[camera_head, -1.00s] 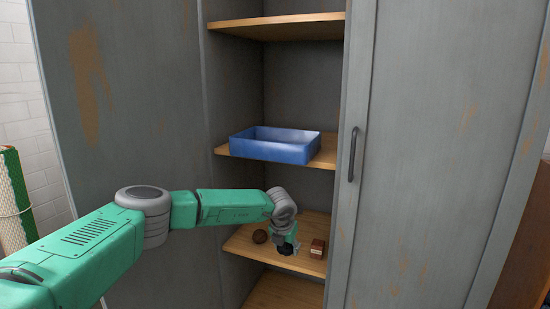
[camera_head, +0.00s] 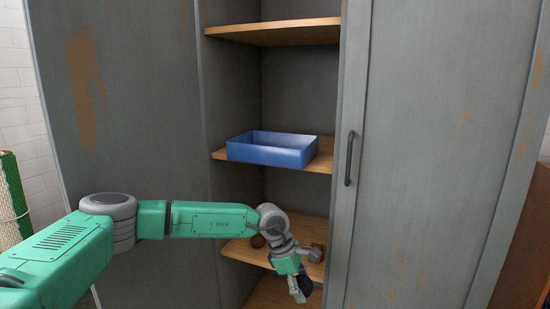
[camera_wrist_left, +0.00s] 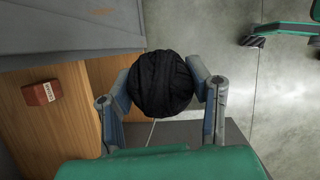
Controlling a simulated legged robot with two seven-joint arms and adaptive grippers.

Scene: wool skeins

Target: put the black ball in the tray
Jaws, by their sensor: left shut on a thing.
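The black ball (camera_wrist_left: 160,84) is a round wound skein between the two fingers of my left gripper (camera_wrist_left: 161,92) in the left wrist view. The fingers press on it from both sides. In the head view my left gripper (camera_head: 301,288) hangs in front of the lower shelf, and the dark ball (camera_head: 304,284) partly shows there. The blue tray (camera_head: 267,155) sits on the middle shelf, above and behind the gripper. Its inside is only partly visible. My right gripper is not in view.
A brown ball (camera_head: 257,241) and a small reddish-brown box (camera_wrist_left: 40,93) are on the lower shelf (camera_head: 240,250). The cabinet's right door (camera_head: 430,150) stands beside the opening. A wooden shelf (camera_head: 280,32) spans above the tray.

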